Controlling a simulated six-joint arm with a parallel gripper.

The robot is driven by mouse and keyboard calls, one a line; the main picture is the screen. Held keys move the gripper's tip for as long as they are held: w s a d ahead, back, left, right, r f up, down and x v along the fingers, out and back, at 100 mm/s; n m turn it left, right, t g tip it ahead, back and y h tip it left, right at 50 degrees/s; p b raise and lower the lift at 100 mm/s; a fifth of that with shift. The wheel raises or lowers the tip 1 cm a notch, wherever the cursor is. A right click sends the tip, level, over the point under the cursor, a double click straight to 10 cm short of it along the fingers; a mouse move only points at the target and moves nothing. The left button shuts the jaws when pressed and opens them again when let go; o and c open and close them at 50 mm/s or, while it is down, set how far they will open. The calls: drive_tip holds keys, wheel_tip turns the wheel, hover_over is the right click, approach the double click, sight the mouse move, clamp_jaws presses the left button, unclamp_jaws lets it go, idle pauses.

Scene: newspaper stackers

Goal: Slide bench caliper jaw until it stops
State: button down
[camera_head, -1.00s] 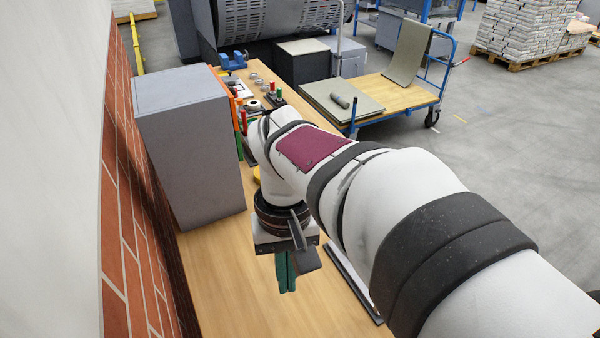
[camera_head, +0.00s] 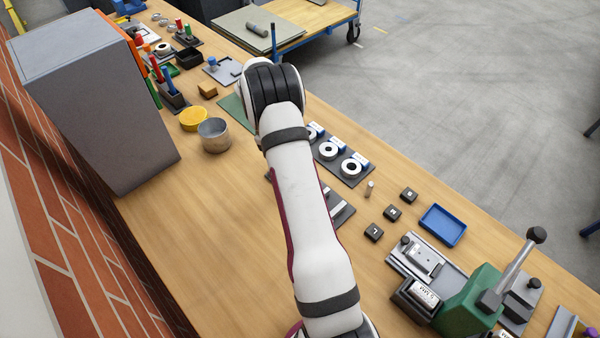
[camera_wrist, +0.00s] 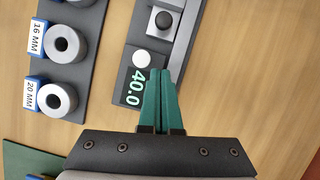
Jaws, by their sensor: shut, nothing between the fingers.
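The bench caliper shows in the wrist view as a grey rail with a dark display block (camera_wrist: 133,90) reading 40.0. A white round button sits above the digits, and a black knob (camera_wrist: 163,19) on a grey block is farther up the rail. My gripper (camera_wrist: 163,72) has green fingers shut together with nothing between them. In the picture the fingertips are just right of the display and below the knob; whether they touch the caliper I cannot tell. In the head view my arm hides the gripper and most of the caliper (camera_head: 340,208).
Ring gauges (camera_wrist: 64,44) marked 16 MM and 20 MM lie beside the caliper on a dark tray. Small dark blocks (camera_head: 393,212), a blue tray (camera_head: 443,225) and a green lever press (camera_head: 468,300) stand to the right. A grey cabinet (camera_head: 95,100) stands left; bare bench lies before it.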

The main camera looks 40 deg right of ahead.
drive_tip(key=shift+s+d+f, duration=0.1)
drive_tip(key=shift+s+d, duration=0.1)
drive_tip(key=shift+s, duration=0.85)
drive_tip(key=shift+s+d+f, duration=0.1)
drive_tip(key=shift+s+d, duration=0.1)
drive_tip(key=shift+s, duration=0.8)
drive_tip(key=s, duration=0.4)
drive_tip(key=shift+s, duration=0.2)
